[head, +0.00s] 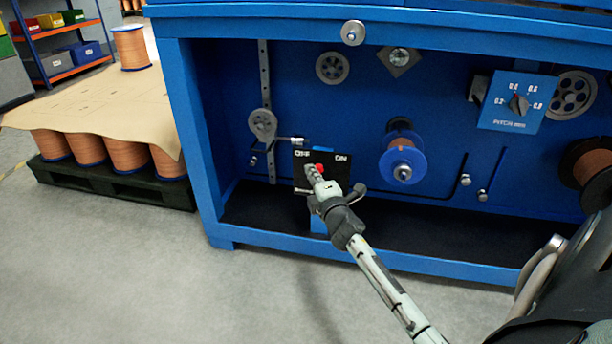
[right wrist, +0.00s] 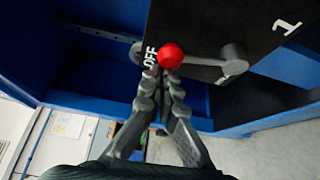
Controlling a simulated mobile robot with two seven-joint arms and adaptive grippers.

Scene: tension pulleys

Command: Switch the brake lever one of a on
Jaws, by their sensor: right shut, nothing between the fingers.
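The brake lever has a red ball knob (right wrist: 171,55) on a grey arm (right wrist: 205,60), on a black switch plate (right wrist: 255,28) marked OFF, ON and 1. In the right wrist view the knob is beside the OFF mark. In the head view the red knob (head: 320,167) shows small below the labels on the plate (head: 322,158). My right gripper (head: 312,172) is shut and empty. Its fingertips (right wrist: 163,77) are right at the knob, but I cannot tell whether they touch it. My left gripper is not in view.
The blue machine frame (head: 190,130) surrounds the plate. A blue spool (head: 403,160) and a pitch dial (head: 517,103) are to the right. A pulley (head: 262,124) is up left. Copper spools (head: 128,152) stand on a pallet at left. The grey floor in front is clear.

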